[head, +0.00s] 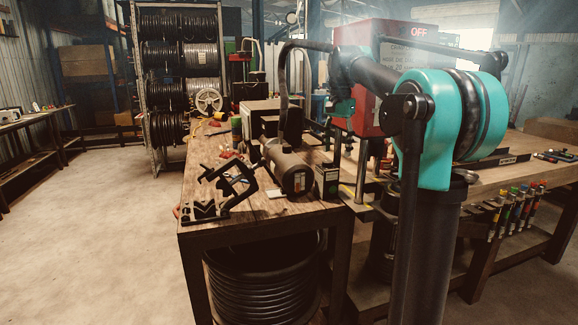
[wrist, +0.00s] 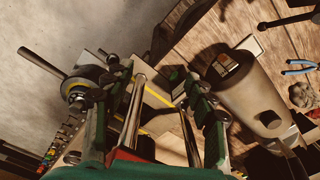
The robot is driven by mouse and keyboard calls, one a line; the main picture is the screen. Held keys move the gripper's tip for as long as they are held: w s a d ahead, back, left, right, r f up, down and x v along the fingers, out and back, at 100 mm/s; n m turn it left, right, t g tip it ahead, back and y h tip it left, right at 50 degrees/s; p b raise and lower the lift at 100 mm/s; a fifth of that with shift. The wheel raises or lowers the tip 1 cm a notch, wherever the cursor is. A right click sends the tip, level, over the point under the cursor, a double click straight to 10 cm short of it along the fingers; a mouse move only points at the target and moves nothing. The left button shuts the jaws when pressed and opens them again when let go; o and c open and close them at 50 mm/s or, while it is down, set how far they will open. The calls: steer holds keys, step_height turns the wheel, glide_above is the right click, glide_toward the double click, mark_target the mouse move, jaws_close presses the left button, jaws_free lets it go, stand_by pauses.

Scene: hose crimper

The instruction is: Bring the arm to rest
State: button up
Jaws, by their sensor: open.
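My arm crosses the right of the head view, with a large teal joint and a dark link reaching left in front of the red machine. My gripper (wrist: 153,78) shows in the wrist view, its two dark green fingers spread apart. I see nothing held between them. The wooden bench top and pale metal rods show behind the gap. A grey cylindrical unit (wrist: 250,100) is to the right of the fingers in the wrist view; what seems the same unit (head: 290,168) stands on the bench in the head view. In the head view I cannot make out the fingers clearly.
The red machine (head: 368,75) with an OFF sign stands behind my arm. A black bracket-like frame (head: 228,188) sits at the wooden bench's (head: 262,208) front left. Coiled hose (head: 258,290) is below. Blue-handled pliers (wrist: 300,68) lie on the bench. Open floor (head: 90,240) is at left.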

steer(key=s+d+f+n+t, duration=0.2)
steer(key=s+f+n, duration=0.2)
steer(key=s+f, duration=1)
steer(key=s+d+f+n+t, duration=0.2)
steer(key=s+f+n, duration=0.2)
steer(key=s+f, duration=1)
step_height(320, 180, down, 9)
steer(key=shift+s+r+n, duration=0.15)
steer(key=shift+s+n, duration=0.15)
steer(key=shift+s, duration=0.1)
steer(key=shift+a, duration=0.1)
